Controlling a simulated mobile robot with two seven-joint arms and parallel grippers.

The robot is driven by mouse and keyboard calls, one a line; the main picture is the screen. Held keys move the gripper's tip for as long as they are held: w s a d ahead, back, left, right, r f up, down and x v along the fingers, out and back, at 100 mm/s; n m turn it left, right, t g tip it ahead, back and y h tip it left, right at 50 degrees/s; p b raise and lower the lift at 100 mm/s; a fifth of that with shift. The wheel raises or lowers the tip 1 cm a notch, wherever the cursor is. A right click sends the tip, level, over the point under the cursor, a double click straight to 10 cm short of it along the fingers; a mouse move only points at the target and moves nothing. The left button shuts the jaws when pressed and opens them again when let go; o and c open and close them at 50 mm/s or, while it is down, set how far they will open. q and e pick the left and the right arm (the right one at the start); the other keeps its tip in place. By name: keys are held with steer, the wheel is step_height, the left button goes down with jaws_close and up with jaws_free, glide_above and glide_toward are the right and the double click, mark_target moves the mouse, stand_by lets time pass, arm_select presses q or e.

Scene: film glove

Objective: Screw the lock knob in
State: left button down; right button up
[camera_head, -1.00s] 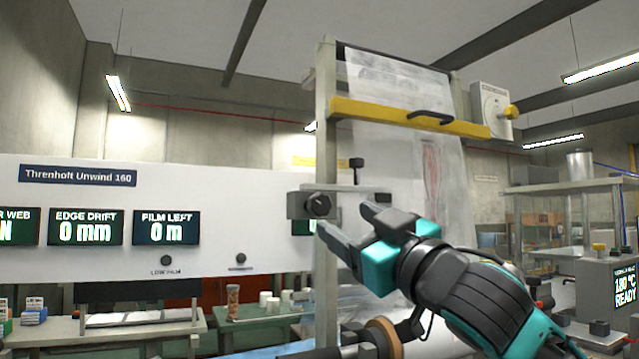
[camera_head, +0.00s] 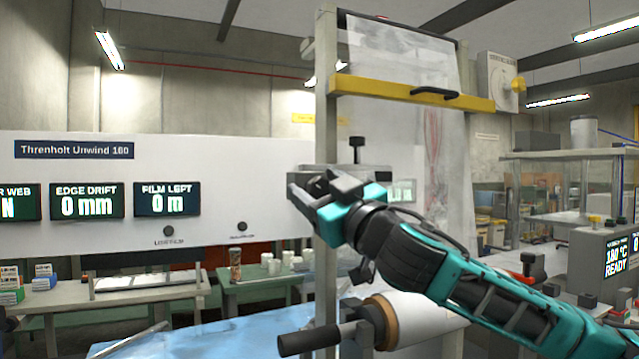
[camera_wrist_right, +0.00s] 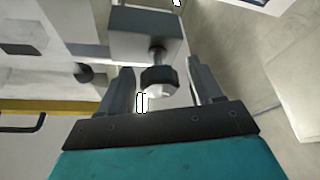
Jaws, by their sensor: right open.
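The lock knob (camera_wrist_right: 160,80) is a black ribbed knob on a short metal shaft, which shows between it and a grey block (camera_wrist_right: 146,33) in the right wrist view. My right gripper (camera_wrist_right: 160,88) is open, with one finger on each side of the knob. I see no clear grip on it. In the head view my right gripper (camera_head: 312,188) is at the block beside the upright post and mostly hides the knob. My left gripper is not in view.
A second black knob (camera_head: 356,148) stands upright above the block. A yellow bar (camera_head: 400,92) with a black handle crosses the film above. A film roll (camera_head: 425,318) lies below my right arm. The white panel (camera_head: 240,165) with displays is on the left.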

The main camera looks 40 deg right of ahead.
steer(key=shift+c, duration=0.5)
steer(key=c, duration=1)
steer(key=shift+o, duration=0.2)
steer(key=shift+m, duration=0.3)
steer(key=shift+m+h+p, duration=0.4)
steer(key=shift+m+p, duration=0.1)
steer(key=shift+m, duration=0.2)
steer(key=m+h+p, duration=0.1)
steer(key=m+h, duration=0.1)
steer(key=m, duration=0.1)
steer(key=m+g+h, duration=0.1)
steer(key=m, duration=0.2)
steer(key=m+h+p, duration=0.1)
steer(key=m+h, duration=0.1)
steer(key=m, duration=0.1)
steer(key=shift+m+g, duration=0.3)
steer(key=shift+g, duration=0.1)
steer(key=shift+m+g+h+p, duration=0.35)
steer(key=shift+m+g+h, duration=0.2)
steer(key=shift+m, duration=0.85)
steer(key=shift+m+g+h+p, duration=0.3)
steer(key=shift+m+g+h, duration=0.2)
steer(key=shift+m, duration=0.9)
steer(key=shift+f, duration=0.1)
